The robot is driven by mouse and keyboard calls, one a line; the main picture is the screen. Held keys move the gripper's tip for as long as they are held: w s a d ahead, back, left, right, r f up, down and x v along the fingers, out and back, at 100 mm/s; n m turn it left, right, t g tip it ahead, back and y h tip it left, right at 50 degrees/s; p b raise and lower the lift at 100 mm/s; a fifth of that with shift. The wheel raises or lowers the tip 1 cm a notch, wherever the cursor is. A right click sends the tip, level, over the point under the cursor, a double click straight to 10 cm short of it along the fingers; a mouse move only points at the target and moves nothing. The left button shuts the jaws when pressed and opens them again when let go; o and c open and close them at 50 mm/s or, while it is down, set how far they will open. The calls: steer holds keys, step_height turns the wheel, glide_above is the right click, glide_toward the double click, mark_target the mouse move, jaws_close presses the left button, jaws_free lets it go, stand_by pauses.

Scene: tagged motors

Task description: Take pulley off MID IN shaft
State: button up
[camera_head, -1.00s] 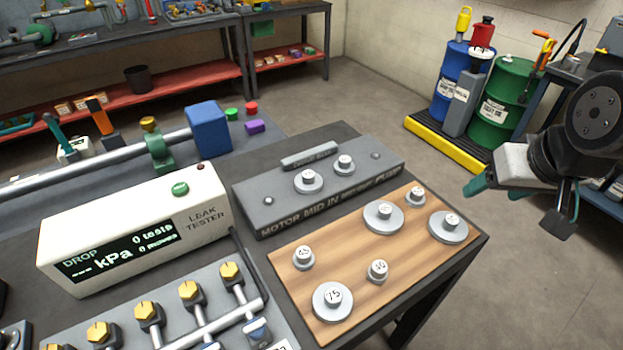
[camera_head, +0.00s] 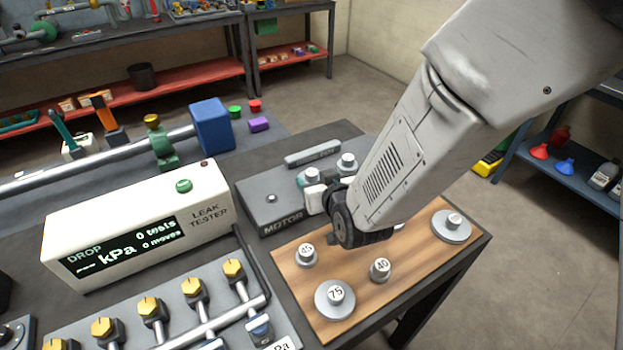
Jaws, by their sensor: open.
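A wooden board (camera_head: 310,265) holds pulleys marked 45 (camera_head: 306,254), 40 (camera_head: 380,269) and 75 (camera_head: 335,297), plus an unread one (camera_head: 451,225); my arm covers part of it. The leak tester (camera_head: 140,235) and valve manifold (camera_head: 215,325) stand to the left.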

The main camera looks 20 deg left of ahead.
mark_target(310, 172)
steer(key=x, duration=0.7)
steer(key=shift+d, duration=0.1)
steer(key=shift+f, duration=0.15)
steer(key=c, duration=1.3)
